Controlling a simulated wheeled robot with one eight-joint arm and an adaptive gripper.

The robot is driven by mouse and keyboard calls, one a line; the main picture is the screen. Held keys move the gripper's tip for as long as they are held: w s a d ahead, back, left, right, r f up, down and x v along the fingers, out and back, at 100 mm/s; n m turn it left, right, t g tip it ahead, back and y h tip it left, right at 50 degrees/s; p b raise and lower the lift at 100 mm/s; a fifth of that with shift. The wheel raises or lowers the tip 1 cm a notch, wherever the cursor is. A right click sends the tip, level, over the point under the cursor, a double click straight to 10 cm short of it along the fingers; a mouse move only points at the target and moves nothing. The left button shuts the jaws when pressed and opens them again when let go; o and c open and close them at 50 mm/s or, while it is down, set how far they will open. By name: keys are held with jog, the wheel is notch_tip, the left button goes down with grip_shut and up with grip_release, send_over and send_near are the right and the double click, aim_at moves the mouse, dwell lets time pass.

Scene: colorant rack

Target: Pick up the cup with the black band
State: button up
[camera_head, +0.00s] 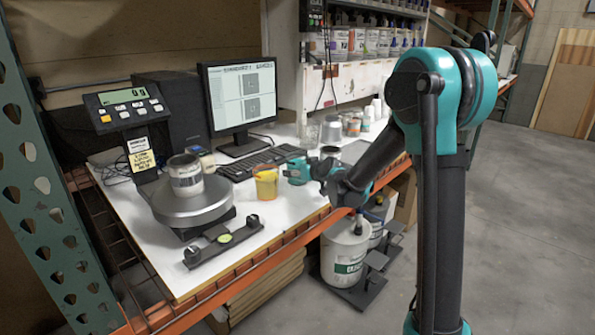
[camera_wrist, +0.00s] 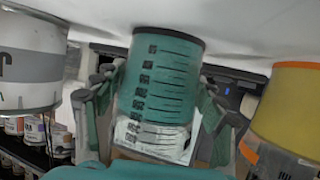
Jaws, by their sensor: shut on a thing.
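A teal cup (camera_wrist: 165,75) with printed marks down its side and a thin black band along one edge fills the middle of the wrist view. My gripper (camera_wrist: 157,95) has one finger on each side of it and is shut on it. In the head view the teal cup (camera_head: 297,172) is at the table's right part, with my gripper (camera_head: 316,172) reaching it from the right and partly hiding it. I cannot tell whether the cup touches the table.
A yellow-banded cup (camera_head: 265,185) stands close to the left of the teal cup, and also shows in the wrist view (camera_wrist: 290,110). A keyboard (camera_head: 255,163) lies behind. A can (camera_head: 186,178) sits on the scale (camera_head: 192,205). Several containers stand at the back right.

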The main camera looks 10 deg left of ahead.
jog(key=shift+c, duration=1.3)
jog(key=shift+r, duration=0.25)
notch_tip(320, 180, up, 19)
jog(key=shift+r, duration=0.15)
dwell(0.3)
jog(key=s+a+f+n+g+y, duration=0.2)
jog(key=s+a+f+n+g, duration=0.1)
jog(key=s+a, duration=0.5)
jog(key=s+a+f+n+g+y, duration=0.3)
jog(key=s+a, duration=0.6)
jog(key=a, duration=0.6)
jog(key=n+g, duration=0.2)
jog(key=n, duration=0.1)
jog(key=shift+f+g+y, duration=0.25)
jog(key=shift+g+y, duration=0.05)
jog(key=shift+g, duration=0.1)
jog(key=shift+s+r, duration=0.1)
jog(key=shift+s, duration=0.05)
